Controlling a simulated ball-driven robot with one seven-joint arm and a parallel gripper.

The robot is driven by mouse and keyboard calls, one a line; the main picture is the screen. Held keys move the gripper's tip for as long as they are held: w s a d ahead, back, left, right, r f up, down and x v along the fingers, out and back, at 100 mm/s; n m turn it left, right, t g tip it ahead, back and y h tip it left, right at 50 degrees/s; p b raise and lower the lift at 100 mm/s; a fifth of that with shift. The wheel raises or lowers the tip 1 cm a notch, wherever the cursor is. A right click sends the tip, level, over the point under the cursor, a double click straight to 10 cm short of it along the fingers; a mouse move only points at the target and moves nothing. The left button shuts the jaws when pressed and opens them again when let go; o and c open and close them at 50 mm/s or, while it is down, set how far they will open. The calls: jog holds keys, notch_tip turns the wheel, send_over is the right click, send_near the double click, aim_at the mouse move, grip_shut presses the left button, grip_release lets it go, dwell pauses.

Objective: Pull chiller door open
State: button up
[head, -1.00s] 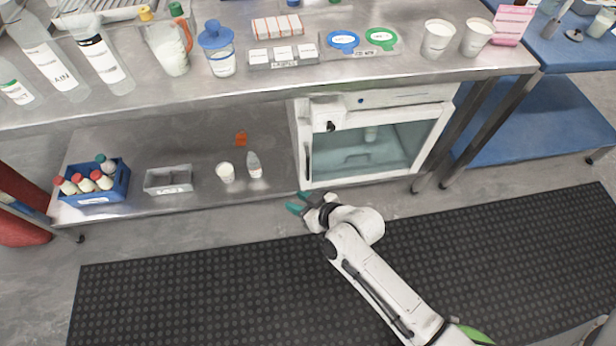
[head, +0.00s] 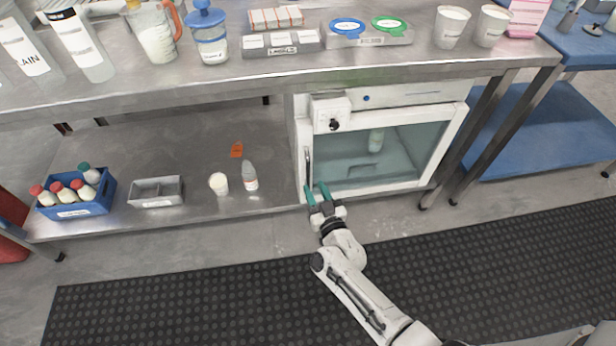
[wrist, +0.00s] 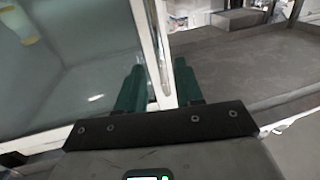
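The chiller (head: 375,145) is a white-framed cabinet with a glass door, under the metal bench. Its door looks closed. A slim vertical handle (head: 308,167) runs down the door's left side. My gripper (head: 318,194) is at the lower end of the handle, fingers pointing up at the door. In the wrist view, the green fingers (wrist: 158,88) are apart, with the door's pale edge and handle bar (wrist: 161,50) in line between them. I cannot tell whether either finger touches the handle.
Left of the chiller, the lower shelf (head: 200,150) holds a cup (head: 218,183), a small bottle (head: 249,176), a grey tray (head: 157,192) and a blue crate (head: 75,195) of bottles. A bench leg (head: 485,135) stands right of the chiller.

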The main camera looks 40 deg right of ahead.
aim_at(309, 177)
jog(key=shift+b+x, duration=0.8)
jog(key=shift+x, duration=2.4)
jog(key=shift+c, duration=0.5)
grip_shut()
